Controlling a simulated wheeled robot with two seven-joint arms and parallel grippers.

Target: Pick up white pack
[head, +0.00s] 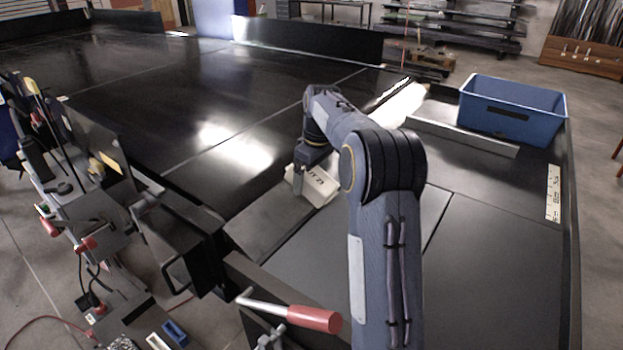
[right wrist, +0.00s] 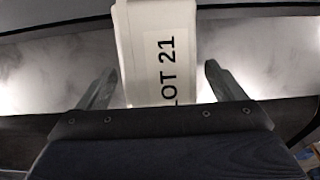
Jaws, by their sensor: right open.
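The white pack (head: 319,181) lies on the dark surface near the middle of the head view, partly hidden behind my right arm and gripper. In the right wrist view the white pack (right wrist: 158,50) shows black lettering "LOT 21" and sits between my right gripper's fingers. My right gripper (head: 298,185) is open, pointing down at the pack. In the right wrist view the right gripper (right wrist: 158,85) has one finger on each side of the pack, with visible gaps. My left gripper is not in view.
A blue bin (head: 513,108) stands at the back right. A long dark conveyor surface (head: 130,85) stretches to the back left. A lever with a red handle (head: 314,319) is at the front edge. Equipment with red knobs (head: 85,243) stands at the left.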

